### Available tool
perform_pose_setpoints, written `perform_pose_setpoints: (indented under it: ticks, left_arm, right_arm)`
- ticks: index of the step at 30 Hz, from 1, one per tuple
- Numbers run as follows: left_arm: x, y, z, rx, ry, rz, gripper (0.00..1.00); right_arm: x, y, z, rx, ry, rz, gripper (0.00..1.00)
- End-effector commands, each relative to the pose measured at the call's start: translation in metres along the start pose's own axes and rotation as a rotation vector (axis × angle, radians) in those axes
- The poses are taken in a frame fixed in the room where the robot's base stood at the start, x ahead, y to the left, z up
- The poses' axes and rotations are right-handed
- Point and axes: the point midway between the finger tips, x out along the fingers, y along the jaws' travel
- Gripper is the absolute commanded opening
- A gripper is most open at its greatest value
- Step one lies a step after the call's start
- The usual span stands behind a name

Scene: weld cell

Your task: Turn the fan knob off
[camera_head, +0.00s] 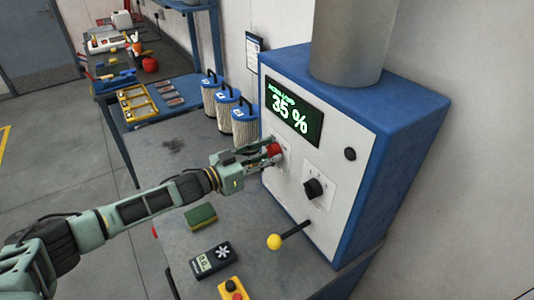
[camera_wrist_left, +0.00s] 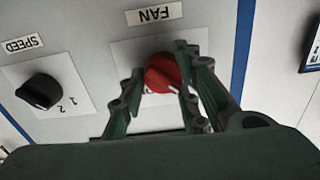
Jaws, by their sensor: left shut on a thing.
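The red fan knob (camera_head: 274,149) is on the white front panel of the blue filter unit (camera_head: 415,112), below a green display (camera_head: 292,114) reading 35 %. My left gripper (camera_head: 268,153) reaches in from the left and is shut on the knob. In the left wrist view the red knob (camera_wrist_left: 163,72) sits between the fingers of the left gripper (camera_wrist_left: 165,78), under an upside-down FAN label (camera_wrist_left: 154,14). A white mark shows on the knob's lower edge; the fingers partly hide the dial plate and its markings. My right gripper is not in view.
A black speed knob (camera_head: 313,187) is right of the fan knob. A lever with a yellow ball (camera_head: 274,241) sticks out lower down. A green sponge (camera_head: 201,217), a handheld meter (camera_head: 212,260) and a yellow button box (camera_head: 232,288) are on the bench. Filter cartridges (camera_head: 227,106) stand behind my gripper.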

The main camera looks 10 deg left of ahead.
Motion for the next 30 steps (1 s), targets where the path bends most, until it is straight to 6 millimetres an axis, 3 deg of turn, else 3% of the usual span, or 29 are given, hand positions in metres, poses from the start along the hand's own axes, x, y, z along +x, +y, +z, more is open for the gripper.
perform_pose_setpoints:
  ticks: [1, 20, 21, 25, 30]
  left_arm:
    - [-0.0003, 0.0065, 0.0067, -0.018, -0.01, 0.01, 0.04]
    - [0.0001, 0.0074, 0.0065, -0.063, -0.008, 0.011, 0.04]
    - [0.0002, 0.0074, 0.0065, -0.063, -0.008, 0.011, 0.33]
    - [0.0, 0.0064, 0.0065, -0.062, -0.009, 0.009, 0.43]
    - [-0.0004, 0.0047, 0.0059, -0.06, -0.009, 0.006, 0.43]
  right_arm:
    - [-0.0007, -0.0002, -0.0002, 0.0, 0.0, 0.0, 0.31]
    - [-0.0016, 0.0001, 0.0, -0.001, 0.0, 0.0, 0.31]
    - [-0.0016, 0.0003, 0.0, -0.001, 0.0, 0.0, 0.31]
    - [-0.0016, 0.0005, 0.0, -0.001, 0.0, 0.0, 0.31]
    - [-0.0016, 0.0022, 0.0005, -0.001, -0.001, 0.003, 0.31]
